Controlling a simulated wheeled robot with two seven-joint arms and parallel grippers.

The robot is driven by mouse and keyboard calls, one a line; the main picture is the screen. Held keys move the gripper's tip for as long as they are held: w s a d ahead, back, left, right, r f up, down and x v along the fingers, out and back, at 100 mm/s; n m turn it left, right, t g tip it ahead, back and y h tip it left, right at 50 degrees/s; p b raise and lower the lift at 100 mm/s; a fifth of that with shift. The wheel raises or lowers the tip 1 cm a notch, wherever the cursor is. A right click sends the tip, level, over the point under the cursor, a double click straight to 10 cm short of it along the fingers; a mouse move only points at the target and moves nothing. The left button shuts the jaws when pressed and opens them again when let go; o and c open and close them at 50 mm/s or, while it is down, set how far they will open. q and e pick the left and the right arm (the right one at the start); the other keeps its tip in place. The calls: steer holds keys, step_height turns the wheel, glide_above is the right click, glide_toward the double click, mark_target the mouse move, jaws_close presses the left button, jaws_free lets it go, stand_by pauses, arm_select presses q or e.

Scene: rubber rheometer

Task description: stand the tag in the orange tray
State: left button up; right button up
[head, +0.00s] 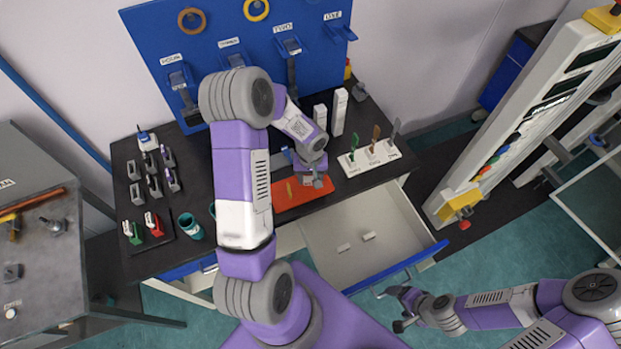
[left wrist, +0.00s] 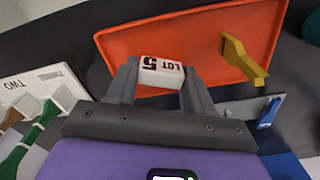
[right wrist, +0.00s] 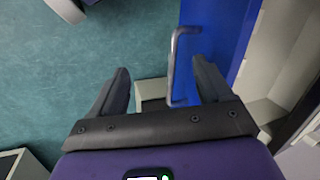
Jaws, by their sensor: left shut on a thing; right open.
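The orange tray (head: 292,203) lies on the dark bench, below the blue board in the head view. It fills the upper part of the left wrist view (left wrist: 200,35). A yellow piece (left wrist: 243,60) stands in it. My left gripper (head: 314,182) is at the tray's edge. In the left wrist view it is shut on a white tag (left wrist: 162,72) marked "LOT 5", which overlaps the tray's near rim. I cannot tell whether the tag touches the tray. My right gripper (head: 398,308) is open and empty, in front of the drawer.
An open drawer (head: 355,215) with two small white blocks juts from the bench; its handle (right wrist: 175,65) shows in the right wrist view. A white rack (head: 375,158) with coloured pieces stands right of the tray. Teal cups (head: 190,226) are to the left.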

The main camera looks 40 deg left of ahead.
arm_select(q)
steer(key=shift+w+f, duration=0.1)
steer(key=shift+f, duration=0.4)
steer(key=shift+f, duration=0.15)
steer(key=o, duration=1)
